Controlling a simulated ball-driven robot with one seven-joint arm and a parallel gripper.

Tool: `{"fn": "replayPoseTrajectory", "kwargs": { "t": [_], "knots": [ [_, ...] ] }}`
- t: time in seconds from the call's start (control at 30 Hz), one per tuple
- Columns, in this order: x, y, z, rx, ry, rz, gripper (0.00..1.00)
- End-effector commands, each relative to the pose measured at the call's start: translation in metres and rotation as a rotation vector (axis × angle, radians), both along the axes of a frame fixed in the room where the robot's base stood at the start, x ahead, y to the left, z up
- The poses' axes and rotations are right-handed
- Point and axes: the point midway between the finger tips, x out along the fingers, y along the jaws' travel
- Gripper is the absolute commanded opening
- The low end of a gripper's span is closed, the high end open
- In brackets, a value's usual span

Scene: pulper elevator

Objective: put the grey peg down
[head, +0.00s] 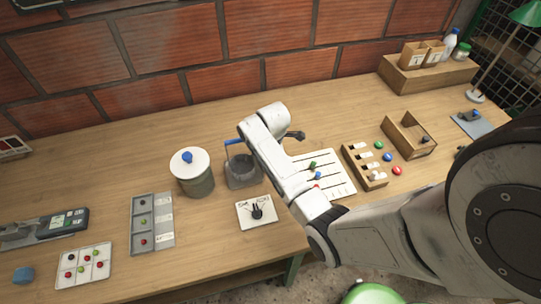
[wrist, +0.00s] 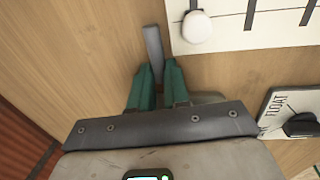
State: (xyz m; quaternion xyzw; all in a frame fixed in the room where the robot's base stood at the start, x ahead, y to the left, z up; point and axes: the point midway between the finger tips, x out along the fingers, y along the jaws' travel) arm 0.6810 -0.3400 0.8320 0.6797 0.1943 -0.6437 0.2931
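The grey peg (wrist: 153,45) is a slim grey bar in the wrist view. It sticks out between the two teal fingertips of my gripper (wrist: 158,68). The fingers are close together on either side of it, and my gripper looks shut on it. Wooden tabletop shows behind the peg; its height above the table is hard to judge. In the head view my wrist reaches over the table behind the slider board, and the fingers and peg are hidden or too small to make out.
A white slider board (head: 336,180) lies right of my wrist, with a grey pail (head: 242,172) at left. A dial card (head: 257,212) lies in front. A lidded pot (head: 192,175) and wooden trays (head: 409,136) stand farther out. Bare table (head: 330,110) lies behind my wrist.

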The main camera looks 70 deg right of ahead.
Motion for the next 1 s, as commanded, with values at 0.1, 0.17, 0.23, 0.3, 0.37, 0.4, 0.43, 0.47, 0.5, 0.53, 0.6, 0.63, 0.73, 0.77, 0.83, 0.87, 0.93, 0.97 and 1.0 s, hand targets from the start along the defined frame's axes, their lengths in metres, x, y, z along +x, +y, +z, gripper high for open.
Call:
{"fn": "replayPoseTrajectory", "kwargs": {
  "t": [0.1,0.17,0.23,0.3,0.37,0.4,0.43,0.47,0.5,0.53,0.6,0.63,0.73,0.77,0.83,0.87,0.93,0.97,1.0],
  "knots": [
    [0.0,0.0,0.0,0.002,0.001,0.0,0.29],
    [0.0,0.001,0.0,0.002,0.001,0.0,0.34],
    [-0.001,0.001,-0.001,0.002,0.002,0.0,0.41],
    [-0.001,0.001,-0.001,0.003,0.003,0.0,0.41],
    [-0.001,0.001,-0.001,0.003,0.003,0.0,0.41],
    [-0.001,0.001,-0.001,0.004,0.003,0.0,0.41],
    [-0.001,0.001,-0.001,0.004,0.003,0.0,0.41],
    [-0.001,0.001,-0.001,0.004,0.003,0.0,0.41],
    [-0.001,0.001,0.001,0.004,0.003,0.0,0.41],
    [-0.001,0.001,0.002,0.004,0.003,0.0,0.41],
    [-0.001,0.002,0.008,0.002,0.001,0.001,0.41],
    [-0.001,0.002,0.012,0.002,0.001,0.001,0.41],
    [-0.002,0.003,0.029,0.0,-0.001,0.001,0.41],
    [-0.003,0.004,0.035,0.0,-0.001,0.001,0.41],
    [-0.003,0.005,0.05,-0.002,-0.003,0.001,0.41],
    [-0.004,0.006,0.056,-0.002,-0.002,0.002,0.41],
    [-0.005,0.008,0.071,-0.002,-0.003,0.001,0.41],
    [-0.006,0.008,0.077,-0.002,-0.003,0.001,0.41],
    [-0.007,0.009,0.084,-0.001,-0.002,0.001,0.41]
  ]
}}
